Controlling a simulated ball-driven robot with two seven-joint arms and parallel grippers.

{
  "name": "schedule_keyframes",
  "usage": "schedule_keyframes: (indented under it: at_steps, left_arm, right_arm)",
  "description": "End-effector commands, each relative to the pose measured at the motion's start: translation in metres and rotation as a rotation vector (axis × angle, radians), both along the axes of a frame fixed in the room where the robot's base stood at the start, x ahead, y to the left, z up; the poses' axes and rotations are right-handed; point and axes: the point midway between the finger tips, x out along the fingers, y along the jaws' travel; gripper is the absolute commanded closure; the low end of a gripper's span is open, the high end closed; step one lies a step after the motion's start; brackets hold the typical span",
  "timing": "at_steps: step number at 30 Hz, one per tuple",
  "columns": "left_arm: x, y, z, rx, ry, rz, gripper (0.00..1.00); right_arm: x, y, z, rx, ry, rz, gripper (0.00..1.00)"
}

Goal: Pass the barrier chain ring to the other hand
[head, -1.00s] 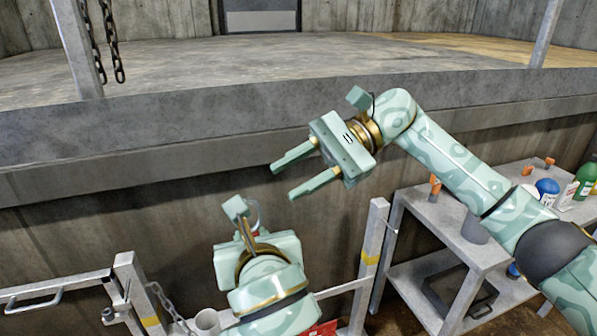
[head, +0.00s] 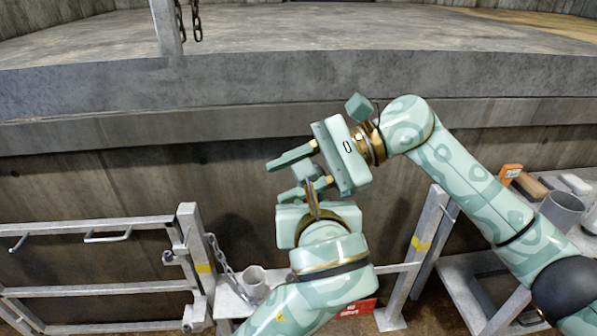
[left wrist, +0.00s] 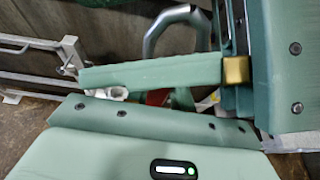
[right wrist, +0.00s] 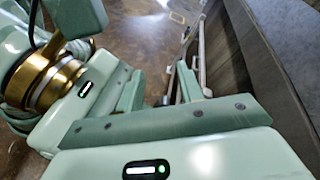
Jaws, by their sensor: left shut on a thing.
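The barrier chain ring is a grey metal loop (left wrist: 152,38) at the top middle of the left wrist view. Its lower part is hidden behind a green finger of my right gripper. My left gripper (left wrist: 180,98) is shut on the ring; its fingertips are mostly hidden. In the head view the left hand is close below the right one, and the ring cannot be made out. My right gripper (head: 276,181) is open, with its fingers apart and pointing left, close to the left hand. I cannot tell whether the ring lies between its fingers.
A grey barrier gate (head: 90,222) stands at left, with a chain (head: 222,255) hanging from its post. A grey cup (head: 255,282) and a red sign (head: 358,307) are low in the middle. A shelf (head: 470,270) stands at right. The concrete ledge (head: 80,95) crosses behind.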

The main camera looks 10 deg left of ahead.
Motion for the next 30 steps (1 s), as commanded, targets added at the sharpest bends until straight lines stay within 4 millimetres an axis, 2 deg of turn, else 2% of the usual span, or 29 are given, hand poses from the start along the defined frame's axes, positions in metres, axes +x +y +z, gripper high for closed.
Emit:
schedule_keyframes:
  at_steps: [1, 2, 5, 6, 8, 9, 11, 23, 26, 30]
  left_arm:
    - [0.0, 0.0, 0.001, -0.001, -0.001, 0.0, 1.0]
    - [0.0, 0.0, 0.001, -0.001, -0.001, 0.0, 1.0]
    - [0.0, 0.0, 0.001, -0.001, -0.001, 0.0, 1.0]
    - [0.0, 0.0, 0.001, -0.001, -0.001, 0.0, 1.0]
    - [0.0, 0.0, 0.001, -0.001, -0.001, 0.0, 1.0]
    - [0.0, 0.0, 0.001, -0.001, -0.001, 0.0, 0.68]
    - [0.0, 0.0, 0.0, -0.001, -0.001, 0.0, 0.52]
    - [-0.003, 0.005, -0.002, 0.001, 0.001, 0.021, 0.51]
    - [-0.01, 0.016, -0.007, 0.0, 0.001, 0.064, 0.51]
    - [-0.024, 0.041, -0.017, 0.002, 0.003, 0.162, 0.51]
  right_arm:
    - [0.0, 0.0, 0.0, 0.0, 0.0, 0.0, 0.63]
    - [0.0, 0.0, 0.0, 0.0, 0.0, 0.0, 0.69]
    - [0.0, 0.0, 0.0, 0.0, 0.0, 0.0, 0.96]
    - [0.0, 0.0, 0.0, 0.0, 0.0, 0.0, 1.0]
    - [0.0, 0.0, 0.0, 0.0, 0.0, 0.0, 1.0]
    - [0.0, 0.0, 0.001, 0.001, -0.001, 0.0, 1.0]
    - [0.0, 0.0, 0.001, 0.001, -0.001, 0.0, 1.0]
    - [0.0, 0.0, 0.001, 0.001, 0.0, 0.001, 1.0]
    - [0.0, 0.0, 0.001, 0.001, 0.0, 0.001, 1.0]
    - [0.0, 0.0, 0.001, 0.001, 0.0, 0.001, 1.0]
